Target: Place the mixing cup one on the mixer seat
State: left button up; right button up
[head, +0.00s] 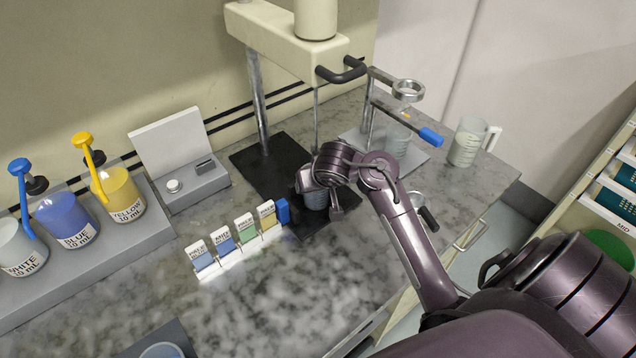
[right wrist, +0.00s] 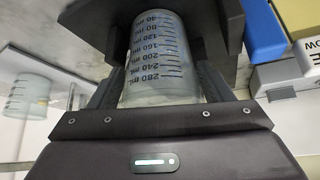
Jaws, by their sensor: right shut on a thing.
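In the head view the cup (head: 316,200) is partly hidden by my right gripper (head: 312,182). It is at the front part of the black mixer seat (head: 262,178), under the cream mixer arm (head: 283,40). I cannot tell whether the cup's base touches the seat. My left gripper is not in view.
A row of colour sample cards (head: 235,240) stands close left of the seat. White, blue and yellow paint bottles (head: 118,194) line the left. A metal ring stand (head: 408,90) with another cup (head: 397,137) and a clear jug (head: 467,142) stand to the right.

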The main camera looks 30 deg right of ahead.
jog(key=o, duration=1.1)
jog(key=shift+s+r, duration=0.1)
jog(key=shift+r, duration=0.2)
jog(key=p+v, duration=0.4)
jog(key=v, duration=0.7)
jog(key=shift+s+a+r, duration=0.1)
jog(key=shift+s+r, duration=0.05)
jog(key=shift+r, duration=0.1)
